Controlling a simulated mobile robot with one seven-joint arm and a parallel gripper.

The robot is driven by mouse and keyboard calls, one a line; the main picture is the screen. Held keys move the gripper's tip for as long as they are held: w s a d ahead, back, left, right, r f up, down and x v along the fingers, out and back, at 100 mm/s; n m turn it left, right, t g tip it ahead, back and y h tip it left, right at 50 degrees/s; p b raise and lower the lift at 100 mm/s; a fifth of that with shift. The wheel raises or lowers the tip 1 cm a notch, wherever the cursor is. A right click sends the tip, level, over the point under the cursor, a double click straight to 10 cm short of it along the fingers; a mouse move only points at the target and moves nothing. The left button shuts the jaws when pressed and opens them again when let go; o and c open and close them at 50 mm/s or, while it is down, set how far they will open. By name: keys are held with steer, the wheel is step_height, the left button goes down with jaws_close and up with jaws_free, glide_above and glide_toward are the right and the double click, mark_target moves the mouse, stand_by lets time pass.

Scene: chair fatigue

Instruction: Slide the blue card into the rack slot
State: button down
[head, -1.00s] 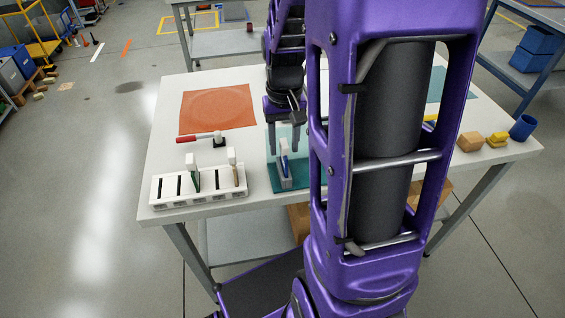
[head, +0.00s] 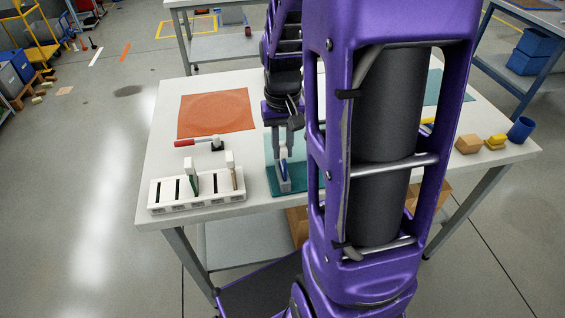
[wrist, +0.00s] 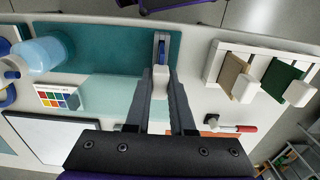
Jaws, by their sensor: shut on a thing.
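The blue card (head: 284,171) stands upright in a small pale holder on the teal mat, near the table's front edge. In the wrist view the blue card (wrist: 162,50) shows edge-on, with a white grip block (wrist: 160,78) on it. My gripper (head: 283,152) is above the card; in the wrist view its fingers (wrist: 162,82) are closed on the white block. The white rack (head: 165,207) lies to the left of the card.
A red-handled tool (head: 200,143) lies behind the rack, in front of an orange mat (head: 215,112). A blue cup (head: 521,129) and a wooden block (head: 468,144) are at the right. In the wrist view, a light blue bottle (wrist: 45,53) is left. My arm hides the table's middle.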

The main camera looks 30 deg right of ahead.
steer(key=shift+r+p, duration=1.6)
steer(key=shift+r, duration=0.45)
steer(key=shift+r, duration=0.1)
steer(key=shift+r, duration=1.85)
steer(key=shift+f, duration=0.1)
